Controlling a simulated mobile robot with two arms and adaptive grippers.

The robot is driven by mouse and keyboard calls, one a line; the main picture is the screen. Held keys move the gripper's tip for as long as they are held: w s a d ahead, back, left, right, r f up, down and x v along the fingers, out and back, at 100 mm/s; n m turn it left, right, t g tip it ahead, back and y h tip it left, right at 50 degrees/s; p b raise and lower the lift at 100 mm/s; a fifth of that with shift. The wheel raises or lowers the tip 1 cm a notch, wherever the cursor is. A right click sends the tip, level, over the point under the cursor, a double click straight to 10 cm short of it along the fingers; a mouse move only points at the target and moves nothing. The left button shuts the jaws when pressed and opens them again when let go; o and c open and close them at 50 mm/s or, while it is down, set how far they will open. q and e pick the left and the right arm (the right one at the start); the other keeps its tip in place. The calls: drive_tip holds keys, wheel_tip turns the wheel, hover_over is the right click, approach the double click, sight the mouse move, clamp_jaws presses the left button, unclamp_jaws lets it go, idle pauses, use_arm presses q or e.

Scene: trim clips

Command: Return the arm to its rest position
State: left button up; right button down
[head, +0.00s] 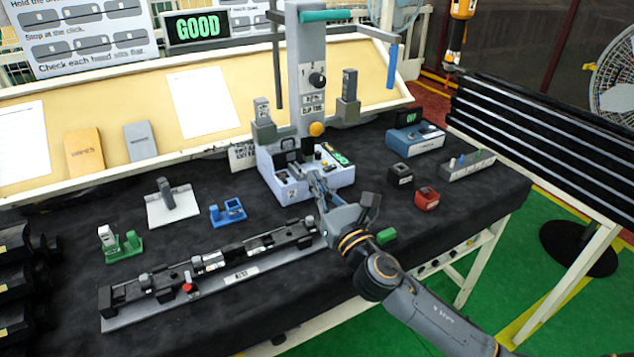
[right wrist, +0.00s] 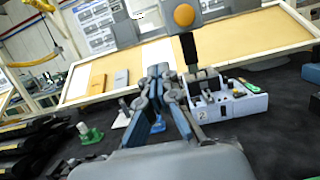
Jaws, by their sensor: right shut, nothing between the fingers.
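My right gripper (head: 317,180) reaches in from the lower right in the head view. Its fingertips are in front of the white clip station (head: 270,180) marked 2, close to it; I cannot tell whether they touch it. In the right wrist view the two fingers (right wrist: 158,75) are together with nothing between them, and the station (right wrist: 228,104) is just to their right. My left arm and gripper are not in view.
A long black rail fixture (head: 215,262) lies along the front left of the dark table. Blue (head: 228,212) and green (head: 120,243) holders stand to the left. A red block (head: 427,197) and a black block (head: 399,174) stand right of the station. A lit sign (head: 197,27) reads GOOD.

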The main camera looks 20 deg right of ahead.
drive_tip(key=s+d+f+m+g+h, duration=0.2)
drive_tip(key=s+f+m+g, duration=0.25)
drive_tip(key=f+m, duration=0.45)
drive_tip(key=s+d+f+m+g+h, duration=0.1)
drive_tip(key=s+f+m+g+h, duration=0.25)
drive_tip(key=s+f+m, duration=0.55)
drive_tip(key=s+a+f+m+g+y, duration=0.25)
drive_tip(key=s+f+m+g, duration=0.2)
drive_tip(key=s+m, duration=0.4)
drive_tip(key=s+a+f+m+g+y, duration=0.25)
drive_tip(key=s+f+m+g, duration=0.2)
drive_tip(key=s+m, duration=0.45)
wheel_tip(320, 180, down, 29)
drive_tip(key=s+g+b, duration=0.2)
drive_tip(key=s+b, duration=0.1)
drive_tip(key=s+d+f+n+b, duration=0.1)
drive_tip(key=s+d+f, duration=0.1)
drive_tip(key=s+f, duration=1.4)
drive_tip(key=shift+f+g+h, duration=0.4)
drive_tip(key=shift+f+h, duration=0.05)
drive_tip(key=shift+f, duration=0.05)
